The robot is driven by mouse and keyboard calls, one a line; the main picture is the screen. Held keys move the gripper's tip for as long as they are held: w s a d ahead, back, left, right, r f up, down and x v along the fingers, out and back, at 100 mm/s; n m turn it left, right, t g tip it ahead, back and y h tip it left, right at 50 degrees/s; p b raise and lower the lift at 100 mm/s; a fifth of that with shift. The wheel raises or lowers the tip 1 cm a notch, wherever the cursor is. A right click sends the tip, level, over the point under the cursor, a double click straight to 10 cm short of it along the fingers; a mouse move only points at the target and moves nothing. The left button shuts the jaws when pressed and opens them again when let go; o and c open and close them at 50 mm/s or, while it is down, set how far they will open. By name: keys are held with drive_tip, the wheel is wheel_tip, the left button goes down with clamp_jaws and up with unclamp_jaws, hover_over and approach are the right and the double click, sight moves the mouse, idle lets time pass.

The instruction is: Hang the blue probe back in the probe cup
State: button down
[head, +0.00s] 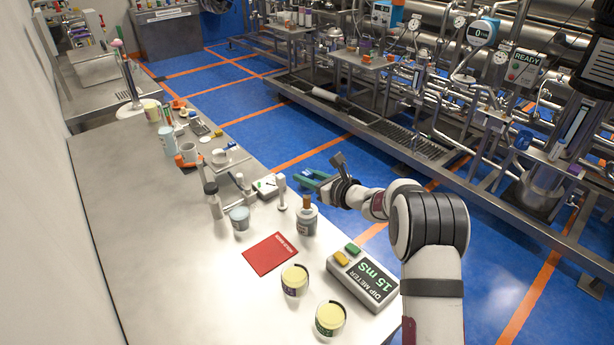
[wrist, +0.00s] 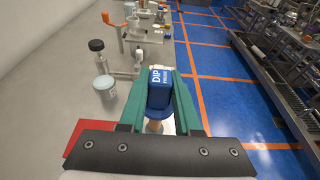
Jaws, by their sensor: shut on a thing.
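My gripper (head: 318,181) is stretched out over the right edge of the bench in the head view. In the wrist view its two green fingers (wrist: 158,90) are shut on the blue probe (wrist: 160,86), a blue block lettered "DIP PROBE". In the head view the probe cannot be made out. I cannot tell which vessel is the probe cup. The dip meter (head: 365,277) reads 15 mS.
A red mat (head: 270,254) lies mid-bench, with two yellow-topped tubs (head: 295,281) in front. A dark-capped bottle (head: 213,202) and a white stand (head: 281,190) stand nearby. The bench's left part is clear. Blue floor lies beyond its right edge.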

sight(309, 201)
drive_tip(key=shift+f, duration=3.95)
drive_tip(key=c, duration=0.5)
unclamp_jaws()
drive_tip(key=shift+v, duration=2.5)
drive_tip(key=v, duration=1.5)
drive_tip(key=shift+s+d+r, duration=0.15)
drive_tip(key=shift+s+d, duration=0.1)
